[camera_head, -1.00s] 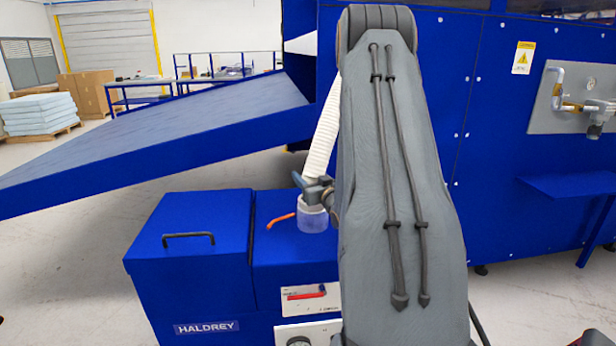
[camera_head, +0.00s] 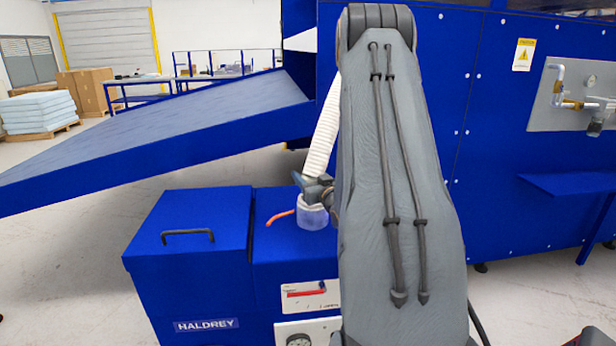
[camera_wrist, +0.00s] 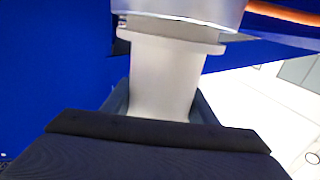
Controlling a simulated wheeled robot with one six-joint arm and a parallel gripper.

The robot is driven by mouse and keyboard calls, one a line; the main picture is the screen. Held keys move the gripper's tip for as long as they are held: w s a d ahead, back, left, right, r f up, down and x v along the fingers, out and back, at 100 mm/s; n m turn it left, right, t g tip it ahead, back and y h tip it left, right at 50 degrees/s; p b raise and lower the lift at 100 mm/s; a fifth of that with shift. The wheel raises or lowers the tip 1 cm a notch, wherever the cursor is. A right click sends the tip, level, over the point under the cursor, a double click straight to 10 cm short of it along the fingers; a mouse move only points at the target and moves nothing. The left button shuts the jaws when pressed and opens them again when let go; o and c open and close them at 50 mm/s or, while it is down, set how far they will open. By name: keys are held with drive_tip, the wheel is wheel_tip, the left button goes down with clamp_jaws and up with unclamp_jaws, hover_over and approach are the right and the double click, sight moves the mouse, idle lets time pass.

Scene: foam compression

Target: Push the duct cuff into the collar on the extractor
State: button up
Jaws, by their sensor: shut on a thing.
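The white duct cuff (camera_wrist: 165,75) is between the two dark fingers of my gripper (camera_wrist: 160,106), which is shut on it. Its flange shows close against the pale, shiny collar (camera_wrist: 190,9) at the top of the wrist view. A narrow grey band shows between flange and collar; I cannot tell how deep the cuff sits. In the head view, my gripper (camera_head: 314,187) is just above the translucent collar (camera_head: 312,215) on the blue extractor (camera_head: 200,240). The ribbed white duct (camera_head: 323,140) rises behind the gripper. My arm hides the extractor's right side.
An orange lever (camera_head: 280,216) sits just left of the collar. The extractor's lid has a black handle (camera_head: 188,234). A blue sloping table (camera_head: 160,135) is behind, and a tall blue machine (camera_head: 490,150) is at the right.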

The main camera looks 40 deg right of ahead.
drive_tip(key=shift+f, duration=0.35)
idle(0.3)
drive_tip(key=o, duration=1.2)
drive_tip(key=shift+o, duration=0.2)
drive_tip(key=shift+s, duration=0.1)
drive_tip(key=b+v, duration=0.2)
drive_tip(key=v, duration=0.5)
drive_tip(key=shift+s+a, duration=0.15)
drive_tip(key=shift+s, duration=0.15)
